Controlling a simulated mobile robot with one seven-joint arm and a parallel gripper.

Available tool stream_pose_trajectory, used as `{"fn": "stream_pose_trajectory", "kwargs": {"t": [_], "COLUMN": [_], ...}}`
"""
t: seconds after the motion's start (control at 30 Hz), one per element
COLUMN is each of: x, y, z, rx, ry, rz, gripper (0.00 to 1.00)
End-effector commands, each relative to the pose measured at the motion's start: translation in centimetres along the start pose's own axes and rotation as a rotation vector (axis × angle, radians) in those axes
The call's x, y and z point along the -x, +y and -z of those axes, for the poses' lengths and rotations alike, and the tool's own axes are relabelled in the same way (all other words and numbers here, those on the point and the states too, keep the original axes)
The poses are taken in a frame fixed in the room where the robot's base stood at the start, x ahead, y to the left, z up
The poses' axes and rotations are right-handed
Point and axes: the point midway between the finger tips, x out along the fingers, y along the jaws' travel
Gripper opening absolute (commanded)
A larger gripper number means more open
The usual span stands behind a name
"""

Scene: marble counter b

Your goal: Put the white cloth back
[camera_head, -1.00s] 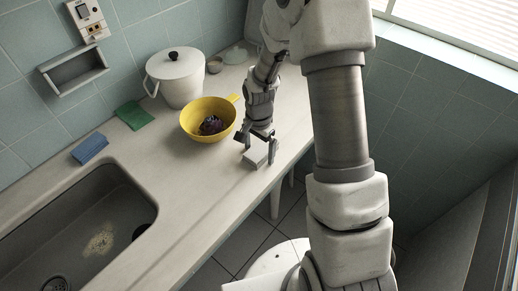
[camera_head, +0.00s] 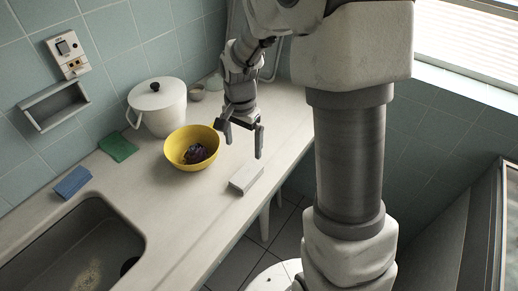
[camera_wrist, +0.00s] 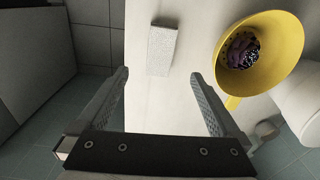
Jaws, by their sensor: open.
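The white cloth (camera_head: 246,177) is a small folded pale block lying on the counter near its front edge, right of the yellow colander. It also shows in the wrist view (camera_wrist: 162,50), beyond my fingertips and roughly between their lines. My gripper (camera_head: 240,143) is open and empty, held above the counter behind the cloth and apart from it. In the wrist view both fingers (camera_wrist: 157,75) are spread with nothing between them.
A yellow colander (camera_head: 176,152) with a dark purple item inside stands beside the cloth. A white lidded pot (camera_head: 160,112), a green cloth (camera_head: 118,147) and a blue cloth (camera_head: 72,182) lie further left. The sink (camera_head: 95,225) is front left. A wall-mounted holder (camera_head: 55,106) looks empty.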

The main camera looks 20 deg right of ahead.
Motion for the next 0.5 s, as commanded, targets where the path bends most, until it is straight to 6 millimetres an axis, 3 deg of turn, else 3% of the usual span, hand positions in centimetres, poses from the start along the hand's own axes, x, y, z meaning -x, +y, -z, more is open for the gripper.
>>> {"fn": "stream_pose_trajectory", "kwargs": {"t": [0.2,0.5], "x": [6.9,13.8], "y": [2.6,7.4], "z": [-1.7,-5.4], "rx": [0.190,0.471], "ry": [0.088,0.218], "rz": [0.067,0.140], "gripper": [1.00,1.00]}}
